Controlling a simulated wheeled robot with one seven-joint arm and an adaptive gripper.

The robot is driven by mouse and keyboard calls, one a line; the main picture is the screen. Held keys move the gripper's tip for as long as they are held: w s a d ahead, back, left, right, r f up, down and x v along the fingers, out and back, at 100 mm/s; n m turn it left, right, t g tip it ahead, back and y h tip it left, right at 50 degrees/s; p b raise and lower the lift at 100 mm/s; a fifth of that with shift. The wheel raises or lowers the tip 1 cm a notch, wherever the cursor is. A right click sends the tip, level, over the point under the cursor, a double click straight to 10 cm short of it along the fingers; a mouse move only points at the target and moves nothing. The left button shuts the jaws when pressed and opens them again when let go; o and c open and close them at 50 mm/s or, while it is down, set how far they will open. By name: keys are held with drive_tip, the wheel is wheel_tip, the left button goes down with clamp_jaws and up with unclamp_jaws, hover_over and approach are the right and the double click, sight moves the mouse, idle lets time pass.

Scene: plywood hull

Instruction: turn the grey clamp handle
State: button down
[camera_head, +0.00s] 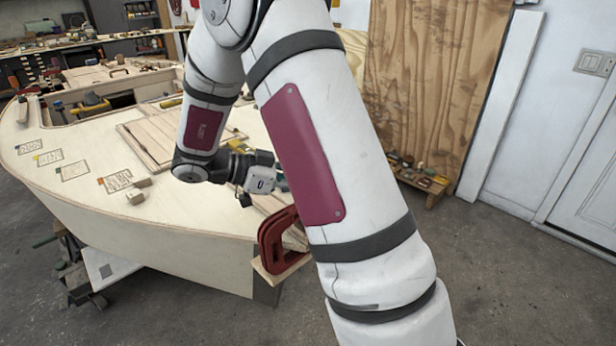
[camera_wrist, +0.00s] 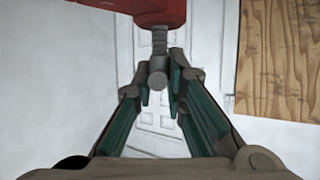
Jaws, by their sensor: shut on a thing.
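The grey clamp handle (camera_wrist: 157,75) hangs on a threaded screw below a red clamp body (camera_wrist: 160,8) in the wrist view. My gripper (camera_wrist: 161,82) has its green-padded fingers on either side of the handle and is shut on it. In the head view a red clamp (camera_head: 270,243) sits at the near right edge of the hull, partly behind my arm. My fingertips and the grey handle are mostly hidden there by my own arm.
The plywood hull deck (camera_head: 90,135) carries wood blocks (camera_head: 136,197) and paper labels. A plywood sheet (camera_head: 430,80) leans on the wall, with a low shelf of small items (camera_head: 420,178) at its foot. The concrete floor (camera_head: 530,290) at right is clear.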

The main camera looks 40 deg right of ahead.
drive_tip(key=c, duration=1.5)
unclamp_jaws()
drive_tip(key=v, duration=1.2)
drive_tip(key=shift+f, duration=0.1)
